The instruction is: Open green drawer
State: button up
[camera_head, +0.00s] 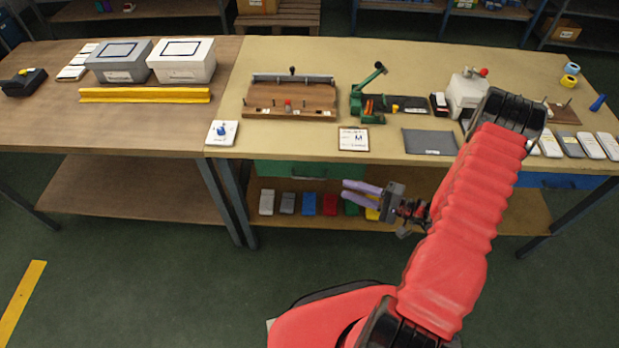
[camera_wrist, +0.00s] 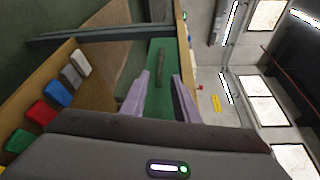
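The green drawer (camera_head: 273,169) hangs under the front edge of the beige workbench, left of my gripper. It looks shut. In the wrist view its green front (camera_wrist: 158,103) shows between and beyond my fingers, with a dark bar handle (camera_wrist: 159,72) on it. My gripper (camera_head: 345,190) has two lavender fingers and is below the bench top, to the right of the drawer's middle. In the wrist view my gripper (camera_wrist: 160,85) is open and empty, with the fingers spread on either side of the handle's line. The fingers appear apart from the handle.
A lower shelf (camera_head: 490,210) below the drawer carries several coloured blocks, including a blue one (camera_head: 309,204) and a red one (camera_head: 330,205). The beige bench top (camera_head: 310,58) holds tools above. A blue drawer (camera_head: 560,181) is at right. The floor in front is clear.

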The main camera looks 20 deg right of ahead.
aim_at(311, 178)
jog(key=x, duration=1.3)
jog(key=shift+w+a, duration=0.25)
jog(key=shift+a, duration=0.05)
grip_shut()
dwell(0.4)
jog(key=shift+s+a, duration=0.1)
jog(key=shift+a, duration=0.05)
jog(key=shift+s+f, duration=0.1)
